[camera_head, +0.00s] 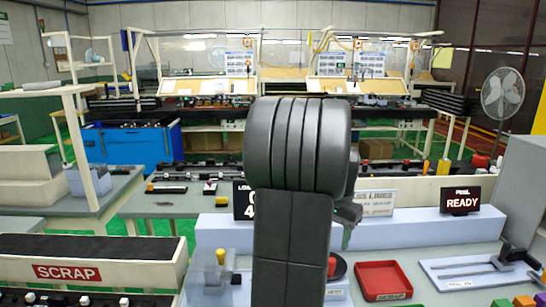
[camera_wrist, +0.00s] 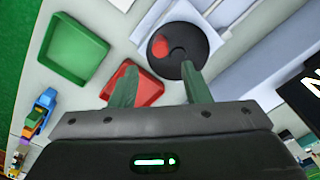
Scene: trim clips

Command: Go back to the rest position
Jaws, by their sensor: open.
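My gripper (camera_wrist: 158,67) shows in the wrist view with two green fingers spread apart and nothing between them. Below the fingers are a red tray (camera_wrist: 150,92), partly hidden by the left finger, and a dark round piece (camera_wrist: 178,62) with a red spot, near the right finger. In the head view my dark arm stands upright in the middle and hides part of the bench; one greenish finger shows at its right side, above the bench.
A red tray (camera_head: 384,280) and a clamp fixture (camera_head: 480,268) lie on the bench at right. A READY display (camera_head: 460,200) stands behind. The wrist view shows a green tray (camera_wrist: 75,55) and small coloured blocks (camera_wrist: 38,115).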

